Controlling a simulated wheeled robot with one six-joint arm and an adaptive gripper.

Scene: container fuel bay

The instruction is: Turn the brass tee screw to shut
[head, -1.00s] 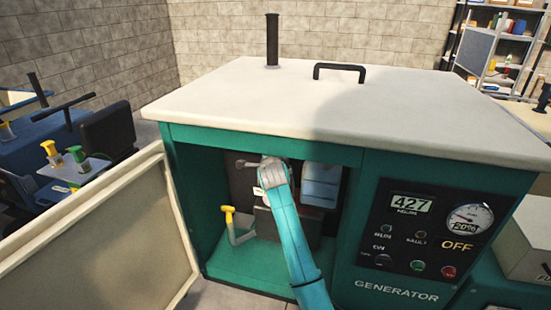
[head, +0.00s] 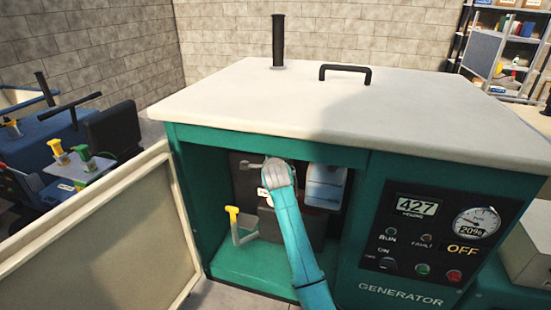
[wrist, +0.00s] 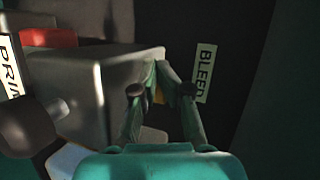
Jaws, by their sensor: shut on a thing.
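In the wrist view, my gripper (wrist: 167,88) has its two teal fingers close together beside a grey block. A BLEED label (wrist: 205,73) is just right of the fingertips. In the head view, my arm reaches into the open generator bay, and the wrist hides the fingers and the screw.
The generator cabinet (head: 190,215) frames the bay, with its door (head: 110,235) swung open at left. A yellow-topped lever (head: 233,215) stands left of my arm. A pale blue-white container (head: 325,186) is to the right. A PRI-marked label (wrist: 10,68) and dark knob (wrist: 25,125) are left in the wrist view.

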